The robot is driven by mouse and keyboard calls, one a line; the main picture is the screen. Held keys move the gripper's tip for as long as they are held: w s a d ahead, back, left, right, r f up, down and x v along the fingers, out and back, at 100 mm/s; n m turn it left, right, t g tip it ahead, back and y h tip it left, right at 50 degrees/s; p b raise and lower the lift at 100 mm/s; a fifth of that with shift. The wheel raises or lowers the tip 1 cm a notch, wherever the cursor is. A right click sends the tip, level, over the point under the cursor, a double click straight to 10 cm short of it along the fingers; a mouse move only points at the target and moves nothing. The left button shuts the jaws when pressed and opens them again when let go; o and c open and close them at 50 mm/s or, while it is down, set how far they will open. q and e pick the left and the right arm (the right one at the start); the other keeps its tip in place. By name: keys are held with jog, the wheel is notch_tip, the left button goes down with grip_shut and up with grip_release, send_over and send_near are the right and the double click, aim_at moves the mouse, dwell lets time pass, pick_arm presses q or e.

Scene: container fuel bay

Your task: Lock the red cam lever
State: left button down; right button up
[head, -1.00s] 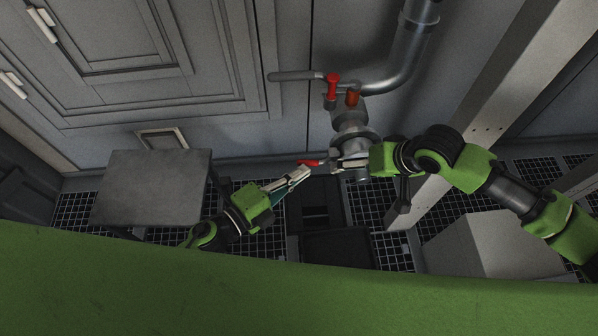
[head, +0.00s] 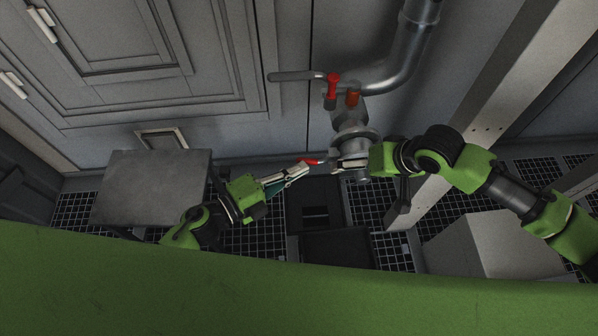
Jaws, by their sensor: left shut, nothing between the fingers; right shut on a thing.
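The red cam lever (head: 308,161) is a small red piece at the left of the grey coupling (head: 352,142), below the pipe end. My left gripper (head: 304,169) is shut and empty, its fingertips right at the lever's lower side; I cannot tell whether they touch it. My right gripper (head: 342,163) is shut on the lower part of the coupling, coming from the right. Its fingers partly hide that part and the lever's right end.
A grey pipe (head: 411,45) comes down to the coupling. A grey box top (head: 150,187) stands at left, a slanted beam (head: 470,130) at right. Dark grating covers the floor.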

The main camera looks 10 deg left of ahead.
pick_arm(q)
jog(key=w+m+g+h, duration=0.3)
jog(key=w+g, duration=0.3)
jog(key=w, duration=0.7)
jog(key=shift+d+m+h, duration=0.3)
jog(key=shift+d+m, duration=0.15)
jog(key=shift+m, duration=0.35)
jog(key=w+a+r, duration=0.2)
jog(key=w+a, duration=0.2)
jog(key=a, duration=0.8)
jog(key=shift+w, duration=0.15)
jog(key=shift+a, duration=0.1)
